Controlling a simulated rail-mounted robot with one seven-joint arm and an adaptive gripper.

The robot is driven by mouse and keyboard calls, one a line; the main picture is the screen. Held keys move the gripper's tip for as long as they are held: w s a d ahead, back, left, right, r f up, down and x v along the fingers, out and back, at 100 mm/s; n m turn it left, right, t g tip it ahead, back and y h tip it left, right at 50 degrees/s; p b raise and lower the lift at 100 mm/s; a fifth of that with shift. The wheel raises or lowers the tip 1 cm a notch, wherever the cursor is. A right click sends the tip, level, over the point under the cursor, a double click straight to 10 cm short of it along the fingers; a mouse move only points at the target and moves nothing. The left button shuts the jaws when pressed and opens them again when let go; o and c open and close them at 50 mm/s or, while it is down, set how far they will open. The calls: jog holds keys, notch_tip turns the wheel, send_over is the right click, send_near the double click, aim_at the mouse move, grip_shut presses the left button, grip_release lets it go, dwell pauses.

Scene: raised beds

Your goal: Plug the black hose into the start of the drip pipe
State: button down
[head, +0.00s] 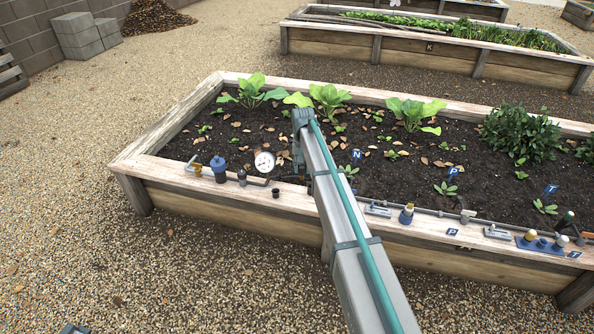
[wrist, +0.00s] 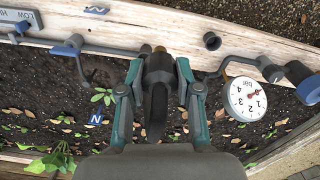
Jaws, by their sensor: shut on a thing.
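In the wrist view my gripper (wrist: 158,72) is shut on the black hose (wrist: 155,108), around a dark fitting near its end. A brass-coloured piece (wrist: 160,49) shows just beyond the fitting. I cannot tell whether the two touch. In the head view my arm hides most of the gripper, the hose and this end of the pipe; the pipe (head: 440,213) shows again to the right along the bed.
A pressure gauge (head: 264,161) and blue filter (head: 218,168) stand left of my arm; the gauge (wrist: 247,99) is close right of my gripper in the wrist view. A small black cup (head: 276,193) is on the front rail. Leafy plants (head: 328,98) grow behind.

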jog(key=w+d+f+p, duration=0.1)
jog(key=w+d+f, duration=0.25)
jog(key=w, duration=0.35)
jog(key=shift+w+d+f+b, duration=0.15)
jog(key=shift+f+b, duration=0.65)
jog(key=shift+f, duration=0.5)
jog(key=shift+d+f+b, duration=0.15)
jog(key=shift+f+b, duration=0.6)
jog(key=shift+f, duration=0.55)
jog(key=shift+p, duration=0.6)
jog(key=shift+f+b, duration=0.4)
jog(key=shift+f, duration=1.8)
jog(key=c, duration=0.7)
grip_release()
jog(key=o, duration=0.5)
jog(key=shift+c, duration=0.2)
